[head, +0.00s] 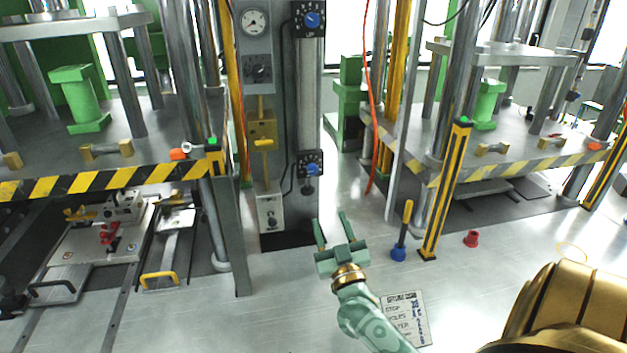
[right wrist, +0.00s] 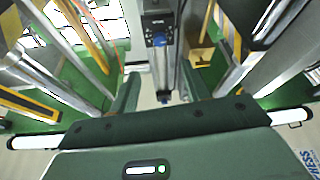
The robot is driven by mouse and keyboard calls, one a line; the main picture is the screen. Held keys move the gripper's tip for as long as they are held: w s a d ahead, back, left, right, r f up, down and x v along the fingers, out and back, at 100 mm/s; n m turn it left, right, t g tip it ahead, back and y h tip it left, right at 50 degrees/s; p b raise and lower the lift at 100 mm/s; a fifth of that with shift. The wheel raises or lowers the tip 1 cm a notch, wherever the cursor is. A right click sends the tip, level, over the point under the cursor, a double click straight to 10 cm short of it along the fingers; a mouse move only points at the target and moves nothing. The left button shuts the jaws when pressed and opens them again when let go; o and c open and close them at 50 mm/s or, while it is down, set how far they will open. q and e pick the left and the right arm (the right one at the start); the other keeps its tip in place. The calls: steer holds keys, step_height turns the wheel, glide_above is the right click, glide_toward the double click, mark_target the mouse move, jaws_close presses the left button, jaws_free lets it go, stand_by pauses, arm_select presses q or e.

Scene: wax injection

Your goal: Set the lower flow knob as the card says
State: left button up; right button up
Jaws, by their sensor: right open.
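The lower flow knob (head: 310,169) is blue, on a dark square dial plate low on the grey column. Its setting is too small to read. A similar blue upper knob (head: 312,19) sits at the column's top. The card (head: 403,318) lies lower right of the column, with print I cannot fully read; my right arm is beside it. My right gripper (head: 331,219) is open and empty, below and in front of the lower knob, apart from it. In the right wrist view a blue knob (right wrist: 160,40) shows beyond the open fingers; I cannot tell which. My left gripper is not in view.
A press with a striped edge (head: 110,180) stands left, another press (head: 500,160) right. A yellow-black post (head: 446,190) and a blue-based yellow handle (head: 400,245) stand right of my gripper. An orange hose (head: 370,100) hangs right of the column.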

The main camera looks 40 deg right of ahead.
mark_target(313, 171)
steer(key=b+x, duration=0.1)
steer(key=x, duration=1.4)
steer(key=shift+s, duration=0.1)
steer(key=c, duration=1)
